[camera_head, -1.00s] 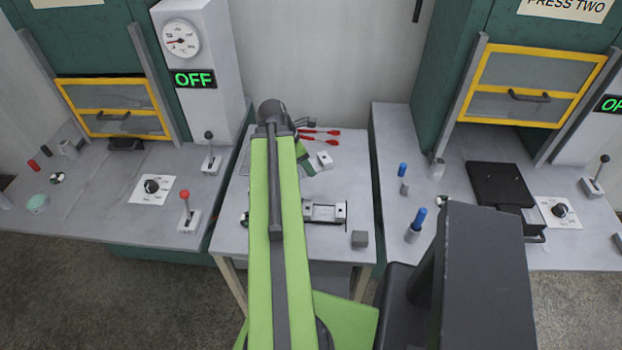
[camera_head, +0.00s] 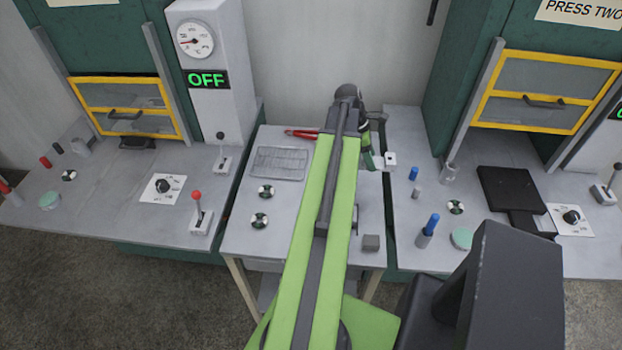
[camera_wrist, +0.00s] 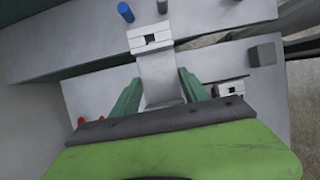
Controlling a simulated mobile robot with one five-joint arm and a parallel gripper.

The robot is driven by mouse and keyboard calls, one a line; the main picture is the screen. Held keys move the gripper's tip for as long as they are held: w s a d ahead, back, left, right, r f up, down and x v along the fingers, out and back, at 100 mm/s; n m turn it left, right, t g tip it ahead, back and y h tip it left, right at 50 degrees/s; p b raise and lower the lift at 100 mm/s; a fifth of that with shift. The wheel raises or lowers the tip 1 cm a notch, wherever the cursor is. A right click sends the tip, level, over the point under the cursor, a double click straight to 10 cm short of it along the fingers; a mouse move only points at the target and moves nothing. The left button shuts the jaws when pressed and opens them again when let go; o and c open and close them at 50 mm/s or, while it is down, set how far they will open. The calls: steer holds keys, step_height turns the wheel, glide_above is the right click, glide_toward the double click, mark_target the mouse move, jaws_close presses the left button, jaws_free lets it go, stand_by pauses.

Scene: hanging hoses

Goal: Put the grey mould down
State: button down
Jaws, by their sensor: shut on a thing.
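My gripper (camera_head: 370,161) is at the far right of the middle table in the head view, mostly hidden behind my arm. In the wrist view its two green fingers (camera_wrist: 160,90) are shut on a light grey flat piece with a slotted white block at its end, which I take for the grey mould (camera_wrist: 157,68). The block end of the mould shows past my gripper in the head view (camera_head: 390,159). The mould is near the gap between the middle table (camera_head: 240,215) and the right bench (camera_head: 405,250). Its height above them is unclear.
The right bench holds blue-topped pegs (camera_head: 429,228), a black plate (camera_head: 510,188) and a pale green disc (camera_head: 462,238). On the middle table are a grey cube (camera_head: 371,243), a gridded grey panel (camera_head: 279,163) and red-handled tools (camera_head: 302,133).

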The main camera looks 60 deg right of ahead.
steer(key=w+a+f+b, duration=0.2)
steer(key=w, duration=0.1)
steer(key=w+a+f+b, duration=0.1)
steer(key=w+f+b, duration=0.1)
steer(key=w, duration=0.1)
steer(key=w+a+f+b, duration=0.2)
steer(key=w+f+b, duration=0.1)
steer(key=shift+w+a, duration=0.3)
steer(key=shift+a, duration=0.05)
steer(key=shift+w+a, duration=0.15)
steer(key=shift+w, duration=0.05)
step_height(320, 180, down, 4)
steer(key=b, duration=0.4)
steer(key=shift+f, duration=0.2)
steer(key=shift+r, duration=0.2)
steer(key=shift+f, duration=0.15)
steer(key=c, duration=0.6)
jaws_free()
